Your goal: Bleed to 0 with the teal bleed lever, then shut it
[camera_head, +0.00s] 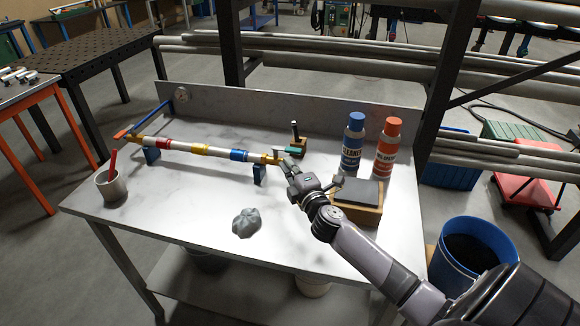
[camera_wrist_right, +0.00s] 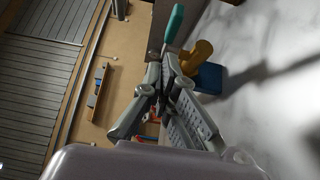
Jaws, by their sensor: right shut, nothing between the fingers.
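A pipe (camera_head: 196,148) with red, yellow and blue bands lies across the bench on blue supports. The teal bleed lever (camera_head: 292,149) sticks out near the pipe's right yellow end. In the right wrist view the teal lever (camera_wrist_right: 175,22) is just beyond my fingertips, beside a yellow fitting (camera_wrist_right: 197,58). My right gripper (camera_head: 283,162) is shut and empty, close to that end of the pipe; it also shows in the right wrist view (camera_wrist_right: 164,62). Whether it touches the lever I cannot tell. A round gauge (camera_head: 181,95) is on the back panel; its reading is too small to tell.
A cleaner bottle (camera_head: 353,144) and an orange-capped bottle (camera_head: 388,149) stand behind my right arm. A wooden block with a grey top (camera_head: 357,203) is beside the wrist. A grey cup (camera_head: 111,185) and a crumpled rag (camera_head: 246,222) are on the bench.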

